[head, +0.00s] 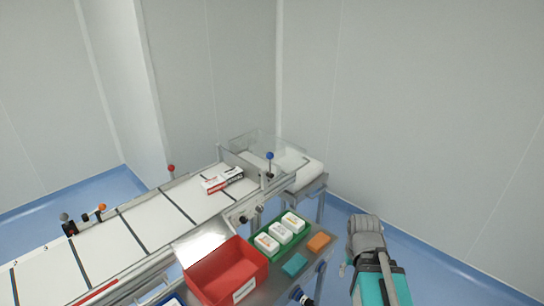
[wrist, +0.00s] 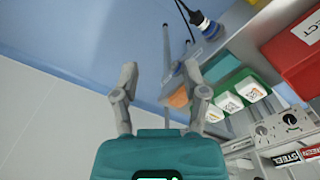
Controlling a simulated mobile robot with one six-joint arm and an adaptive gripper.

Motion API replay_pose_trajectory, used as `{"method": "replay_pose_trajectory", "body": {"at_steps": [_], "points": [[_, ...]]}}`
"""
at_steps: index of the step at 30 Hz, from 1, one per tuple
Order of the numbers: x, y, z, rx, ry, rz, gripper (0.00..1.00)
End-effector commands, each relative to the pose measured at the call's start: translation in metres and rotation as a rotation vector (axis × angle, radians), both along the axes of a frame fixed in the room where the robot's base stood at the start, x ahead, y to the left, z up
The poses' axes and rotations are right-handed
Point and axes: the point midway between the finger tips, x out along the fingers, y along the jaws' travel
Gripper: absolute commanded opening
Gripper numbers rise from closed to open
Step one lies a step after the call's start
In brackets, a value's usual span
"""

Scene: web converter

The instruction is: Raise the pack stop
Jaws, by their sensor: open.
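No part is labelled as the pack stop. A lever with a blue ball knob (head: 269,156) stands upright at the far end of the conveyor (head: 150,225), beside a clear guard (head: 265,143). A lever with a red knob (head: 171,168) stands on the conveyor's far side. A red, white and black carton (head: 222,180) lies on the belt short of the guard. My gripper (wrist: 162,95) is open and empty in the wrist view, its fingers spread apart. My arm is at the lower right in the head view, apart from the conveyor.
A steel side table holds a red bin (head: 225,272), a green tray (head: 262,251) with white packs, a teal block (head: 294,264) and an orange block (head: 319,241). A control panel with knobs (wrist: 278,127) is on the conveyor side. Blue floor (head: 440,275) lies open at right.

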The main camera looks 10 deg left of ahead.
Motion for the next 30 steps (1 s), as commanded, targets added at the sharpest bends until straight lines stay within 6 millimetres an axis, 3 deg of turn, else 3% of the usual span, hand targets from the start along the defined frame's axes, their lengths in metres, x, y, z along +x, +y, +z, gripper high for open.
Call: {"method": "replay_pose_trajectory", "body": {"at_steps": [1,5,10,14,23,30], "points": [[0.000,0.000,0.000,0.000,0.000,0.000,0.57],[0.002,0.001,0.000,0.005,-0.002,0.004,0.78],[0.015,0.010,-0.003,0.055,-0.018,0.046,0.78],[0.037,0.038,-0.005,0.141,-0.049,0.124,0.78],[0.120,0.095,0.003,0.456,-0.244,0.385,0.78],[0.193,0.136,0.029,0.693,-0.499,0.568,0.78]]}}
